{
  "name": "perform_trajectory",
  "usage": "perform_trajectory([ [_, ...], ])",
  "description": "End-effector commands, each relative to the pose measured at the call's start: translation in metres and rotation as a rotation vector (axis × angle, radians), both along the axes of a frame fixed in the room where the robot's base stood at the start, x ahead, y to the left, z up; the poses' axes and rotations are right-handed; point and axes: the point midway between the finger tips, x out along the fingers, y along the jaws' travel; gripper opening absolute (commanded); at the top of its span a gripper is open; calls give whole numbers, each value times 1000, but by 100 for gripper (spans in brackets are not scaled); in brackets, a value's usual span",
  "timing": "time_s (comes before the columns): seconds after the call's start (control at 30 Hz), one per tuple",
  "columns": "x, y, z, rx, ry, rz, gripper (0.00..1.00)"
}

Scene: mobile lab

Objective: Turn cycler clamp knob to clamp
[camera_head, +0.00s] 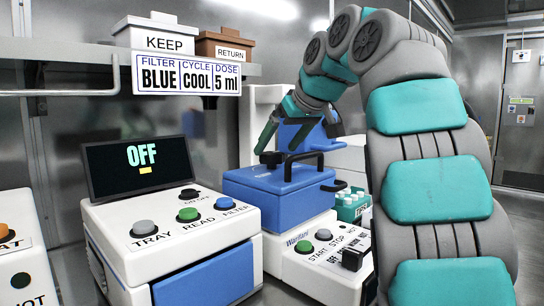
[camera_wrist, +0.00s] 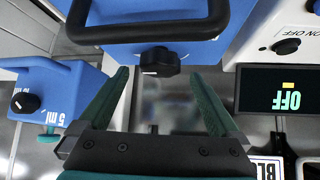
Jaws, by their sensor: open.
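The cycler (camera_head: 262,205) has a blue lid with a black bar handle (camera_head: 303,166). The black clamp knob (camera_head: 271,158) is on the lid behind the handle. In the wrist view, the knob (camera_wrist: 160,62) has a white pointer line and lies just beyond my fingertips, roughly centred between them. My gripper (camera_wrist: 161,74) is open and empty, with a teal finger on each side of the knob's line. In the head view, my gripper (camera_head: 298,141) hangs over the back of the lid. I cannot tell whether a finger touches the knob.
A reader (camera_head: 175,235) with an OFF screen (camera_head: 137,165) stands at left. A blue dispenser with a 5 ml mark (camera_wrist: 52,90) is near my gripper. A green tube rack (camera_head: 350,205) stands right of the cycler. A shelf with KEEP (camera_head: 165,40) and RETURN (camera_head: 228,50) bins is above.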

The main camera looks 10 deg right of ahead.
Motion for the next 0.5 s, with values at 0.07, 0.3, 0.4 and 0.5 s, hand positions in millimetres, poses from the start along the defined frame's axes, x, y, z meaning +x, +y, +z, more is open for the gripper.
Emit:
perform_trajectory([
  [0.07, 7, 2, -10, -1, 3, -3, 98],
  [0.3, 25, 9, -28, 0, 2, -2, 98],
  [0.4, 26, 9, -29, 1, 0, -2, 98],
  [0.5, 26, 9, -28, 0, 0, -1, 98],
])
